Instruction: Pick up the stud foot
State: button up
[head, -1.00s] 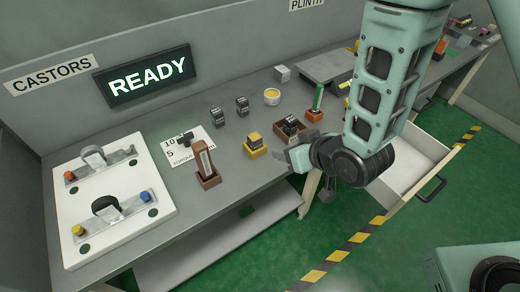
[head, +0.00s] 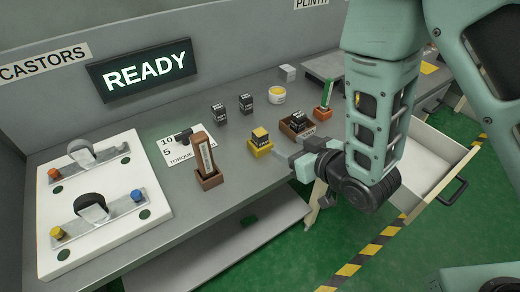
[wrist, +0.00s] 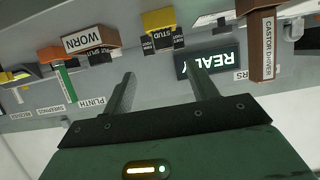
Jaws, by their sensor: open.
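A yellow tray (head: 260,150) stands near the front edge of the bench, with a small dark block with a yellow top (head: 260,134) in it. In the wrist view the yellow tray (wrist: 158,20) is at the top, by a label reading STUD; I take its block to be the stud foot, though the full label is not readable. My gripper (head: 284,156) is just off the bench's front edge, right of and nearer than the yellow tray. In the wrist view my gripper (wrist: 160,76) is open, with nothing between the fingers.
A brown tray (head: 311,133) marked WORN holds dark blocks right of the yellow tray. A brown upright holder (head: 210,180) labelled castor driver stands left. Two dark blocks (head: 218,110) and a yellow-and-white tub (head: 277,95) stand behind. An open drawer (head: 425,165) juts out right.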

aim_at(256, 133)
jog(key=shift+w+a+f, duration=0.2)
jog(key=shift+w+f, duration=0.05)
jog(key=shift+f, duration=0.1)
jog(key=x, duration=0.9)
jog(key=shift+w+r, duration=0.1)
jog(key=shift+r, duration=0.05)
jog(key=x, duration=0.4)
jog(key=shift+a+b, duration=0.4)
jog(key=shift+w+a, duration=0.25)
jog(key=c, duration=1.1)
